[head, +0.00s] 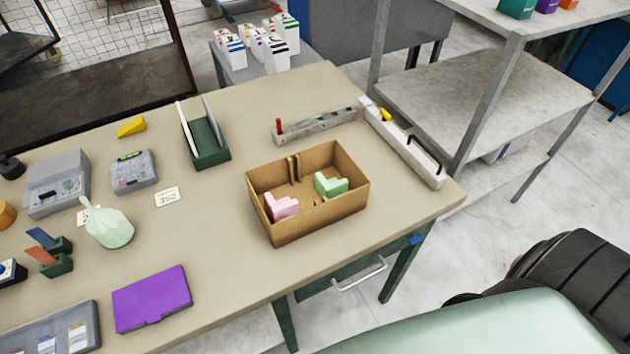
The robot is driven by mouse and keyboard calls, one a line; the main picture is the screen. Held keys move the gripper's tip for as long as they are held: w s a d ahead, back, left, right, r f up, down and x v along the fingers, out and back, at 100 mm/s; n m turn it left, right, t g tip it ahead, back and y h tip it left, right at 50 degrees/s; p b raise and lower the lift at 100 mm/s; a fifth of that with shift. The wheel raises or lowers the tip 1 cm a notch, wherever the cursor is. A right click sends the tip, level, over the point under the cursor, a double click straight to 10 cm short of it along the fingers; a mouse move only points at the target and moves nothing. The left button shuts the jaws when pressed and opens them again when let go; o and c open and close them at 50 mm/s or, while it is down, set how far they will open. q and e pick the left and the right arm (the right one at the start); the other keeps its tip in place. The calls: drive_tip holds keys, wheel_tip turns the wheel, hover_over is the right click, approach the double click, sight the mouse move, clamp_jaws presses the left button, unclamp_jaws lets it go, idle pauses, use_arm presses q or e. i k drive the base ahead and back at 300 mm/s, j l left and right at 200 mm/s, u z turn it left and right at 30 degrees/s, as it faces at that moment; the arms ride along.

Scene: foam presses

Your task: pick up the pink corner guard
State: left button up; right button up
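The pink corner guard (282,206) lies inside an open brown cardboard box (318,222), at the box's left front side. A green corner guard (330,184) lies in the same box, to the right of the pink one. A brown upright piece (293,169) stands by the box's back wall. The box sits on the beige table near its right front edge. Neither of my grippers shows in the head view.
A dark green holder (205,143) stands behind the box on the left. Grey bars (315,125) lie behind it. A purple case (151,298), a pale green scoop (108,227) and grey devices (57,184) are further left. The table around the box's left side is clear.

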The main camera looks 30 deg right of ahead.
sight(285, 207)
drive_tip(key=i+l+z, duration=0.1)
drive_tip(key=z, duration=0.4)
drive_tip(key=k+j+z, duration=0.2)
drive_tip(key=z, duration=0.2)
drive_tip(key=k+z, duration=0.75)
drive_tip(key=i+j, duration=0.05)
